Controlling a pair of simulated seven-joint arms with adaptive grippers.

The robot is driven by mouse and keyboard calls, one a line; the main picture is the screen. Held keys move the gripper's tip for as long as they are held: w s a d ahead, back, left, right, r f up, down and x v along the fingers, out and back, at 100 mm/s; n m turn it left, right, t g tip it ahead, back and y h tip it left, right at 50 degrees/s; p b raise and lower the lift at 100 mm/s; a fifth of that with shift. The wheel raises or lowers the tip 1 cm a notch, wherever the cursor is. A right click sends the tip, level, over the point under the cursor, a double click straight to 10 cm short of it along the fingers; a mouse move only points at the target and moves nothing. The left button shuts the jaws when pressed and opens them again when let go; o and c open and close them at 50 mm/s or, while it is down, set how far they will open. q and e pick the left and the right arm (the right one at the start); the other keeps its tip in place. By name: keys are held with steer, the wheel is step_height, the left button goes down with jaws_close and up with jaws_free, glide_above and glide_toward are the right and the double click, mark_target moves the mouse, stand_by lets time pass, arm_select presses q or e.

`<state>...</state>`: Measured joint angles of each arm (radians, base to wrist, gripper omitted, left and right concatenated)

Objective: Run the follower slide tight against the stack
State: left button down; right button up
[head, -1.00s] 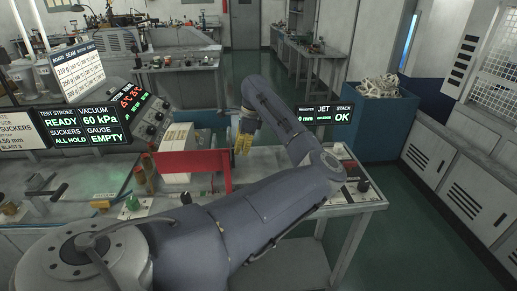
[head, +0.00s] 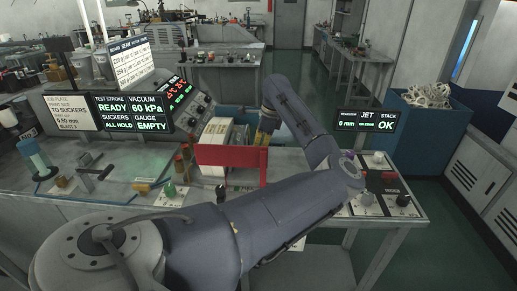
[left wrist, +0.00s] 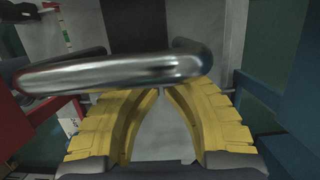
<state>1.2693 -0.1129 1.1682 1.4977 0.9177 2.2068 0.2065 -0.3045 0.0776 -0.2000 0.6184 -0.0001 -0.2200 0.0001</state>
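A red bracket-like part (head: 230,156), which may be the follower slide, stands at the near side of a pale block (head: 215,133), probably the stack. Whether they touch is unclear. My left gripper (head: 264,136) has yellow fingers and is at the right end of the red part, its tips not clear in the head view. In the left wrist view, its fingertips (left wrist: 161,92) meet, with nothing seen between them. A shiny metal bar with bent ends (left wrist: 120,72) runs across just above the tips. I cannot tell if they touch it. My right gripper is not in view.
Red (left wrist: 25,118) and blue (left wrist: 300,92) surfaces flank the left fingers closely. Panels (head: 130,113) stand at left; a display (head: 367,120) at right reads STACK OK. Green (head: 170,191) and black (head: 403,200) knobs stand on the bench. A blue bin (head: 425,125) is behind.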

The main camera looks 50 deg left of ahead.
arm_select(q)
steer(key=w+d, duration=0.3)
steer(key=shift+r, duration=0.25)
steer(key=v, duration=0.8)
steer(key=shift+r, duration=0.35)
steer(key=c, duration=1.9)
jaws_free()
steer(key=shift+d+r, duration=0.15)
steer(key=shift+r, duration=0.1)
steer(key=o, duration=0.4)
steer(key=shift+n+t, duration=0.5)
steer(key=r, duration=0.2)
steer(key=a+r, duration=0.1)
steer(key=r, duration=0.5)
steer(key=shift+a, duration=0.4)
steer(key=shift+o, duration=0.2)
step_height(320, 180, up, 9)
steer(key=n, duration=1.7)
glide_above(247, 129)
steer(key=w+d, duration=0.2)
steer(key=w, duration=0.1)
steer(key=shift+g, duration=0.3)
steer(key=x, duration=1.1)
steer(key=d+x, duration=0.1)
steer(key=x, duration=0.5)
steer(key=shift+s+a+f, duration=0.1)
steer(key=shift+s+f, duration=0.1)
steer(key=shift+s, duration=0.05)
